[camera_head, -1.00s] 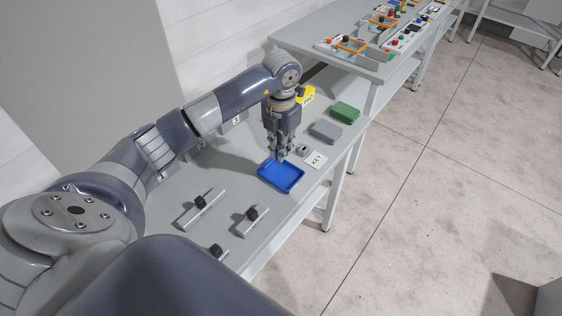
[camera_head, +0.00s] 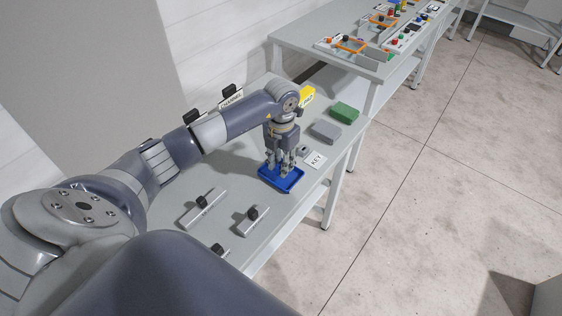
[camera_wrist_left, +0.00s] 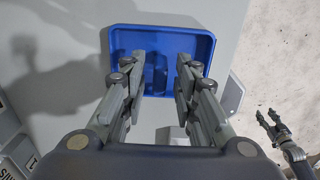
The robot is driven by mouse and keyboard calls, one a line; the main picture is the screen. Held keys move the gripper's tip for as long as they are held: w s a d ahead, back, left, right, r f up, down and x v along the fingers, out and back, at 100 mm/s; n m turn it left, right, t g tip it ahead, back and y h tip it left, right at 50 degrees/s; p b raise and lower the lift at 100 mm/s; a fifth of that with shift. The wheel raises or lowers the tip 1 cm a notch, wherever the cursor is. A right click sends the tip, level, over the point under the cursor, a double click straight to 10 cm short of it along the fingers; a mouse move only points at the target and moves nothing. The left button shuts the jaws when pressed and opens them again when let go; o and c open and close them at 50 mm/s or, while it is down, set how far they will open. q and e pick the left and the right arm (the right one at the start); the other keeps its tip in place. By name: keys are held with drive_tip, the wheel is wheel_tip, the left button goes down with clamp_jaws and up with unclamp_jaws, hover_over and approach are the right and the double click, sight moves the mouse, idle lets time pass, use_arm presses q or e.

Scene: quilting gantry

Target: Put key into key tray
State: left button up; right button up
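The blue key tray (camera_head: 293,184) lies on the grey table; it also fills the upper middle of the left wrist view (camera_wrist_left: 205,42). My left gripper (camera_head: 281,173) points down over the tray. In the left wrist view its two fingers (camera_wrist_left: 161,72) stand apart, with tray floor and dark shadow-like patches between them. I see nothing held between the fingers. I cannot make out the key for certain in either view. A white card marked KEY (camera_head: 315,160) lies beside the tray. My right gripper (camera_wrist_left: 268,114) shows small at the right of the left wrist view, fingers apart, over the floor.
A small grey block (camera_head: 303,150) stands by the card. Behind are a grey block (camera_head: 326,131), a green block (camera_head: 345,112) and a yellow block (camera_head: 308,95). Several grey bars with black knobs (camera_head: 203,208) lie nearer. Another table (camera_head: 330,52) with parts stands beyond.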

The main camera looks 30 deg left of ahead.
use_arm(q)
drive_tip(key=shift+r, duration=0.1)
wheel_tip(320, 180, up, 12)
drive_tip(key=b, duration=0.3)
drive_tip(key=shift+b, duration=0.35)
idle(0.5)
